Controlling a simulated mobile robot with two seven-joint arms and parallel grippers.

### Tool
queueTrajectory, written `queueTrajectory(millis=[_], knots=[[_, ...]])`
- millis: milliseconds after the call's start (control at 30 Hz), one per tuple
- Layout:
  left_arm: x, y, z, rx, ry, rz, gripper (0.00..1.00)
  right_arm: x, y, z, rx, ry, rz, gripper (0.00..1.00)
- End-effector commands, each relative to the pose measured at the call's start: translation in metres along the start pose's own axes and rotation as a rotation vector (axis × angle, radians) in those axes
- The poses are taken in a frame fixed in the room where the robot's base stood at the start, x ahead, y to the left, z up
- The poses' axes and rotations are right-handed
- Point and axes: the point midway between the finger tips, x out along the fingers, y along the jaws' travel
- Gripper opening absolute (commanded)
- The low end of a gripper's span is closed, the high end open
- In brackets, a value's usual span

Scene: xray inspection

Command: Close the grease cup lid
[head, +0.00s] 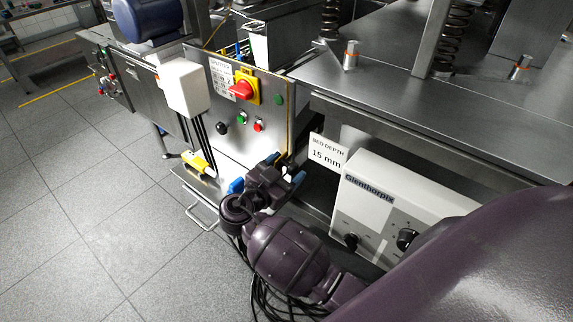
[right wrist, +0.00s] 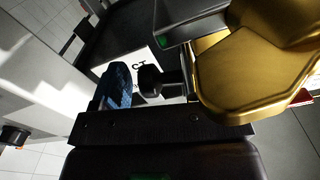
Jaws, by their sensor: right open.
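My right gripper (head: 267,180) is open, its blue-tipped fingers spread apart, low in front of the metal control panel in the head view. No object shows between the fingers there. In the right wrist view one blue finger (right wrist: 117,86) shows at the left; the other is hidden. A large brass-coloured piece (right wrist: 255,75) with a rounded edge is close to the camera at the right of that view. It may be the grease cup or its lid; I cannot tell which, nor whether it touches the gripper. No grease cup is clear in the head view. My left gripper is not in view.
The control panel (head: 219,139) has a red rotary switch (head: 241,90) and small buttons. A white Glenthorpix box (head: 377,192) with knobs is right of the gripper. A steel table (head: 430,105) lies behind it. Black cables hang by my arm. The tiled floor (head: 80,190) at left is clear.

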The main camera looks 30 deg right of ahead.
Motion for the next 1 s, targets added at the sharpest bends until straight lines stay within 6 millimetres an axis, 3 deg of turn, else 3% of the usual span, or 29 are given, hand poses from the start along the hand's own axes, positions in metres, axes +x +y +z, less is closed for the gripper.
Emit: queueTrajectory(millis=[367,633,1000], knots=[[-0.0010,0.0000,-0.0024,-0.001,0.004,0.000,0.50,0.0042,0.0002,0.0004,0.000,-0.001,0.001,0.68],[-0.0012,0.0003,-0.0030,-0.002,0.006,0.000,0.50,0.0040,0.0006,0.0005,0.000,-0.001,0.001,0.26],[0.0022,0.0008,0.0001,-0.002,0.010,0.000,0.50,0.0039,0.0017,0.0023,-0.012,-0.002,0.004,0.25]])
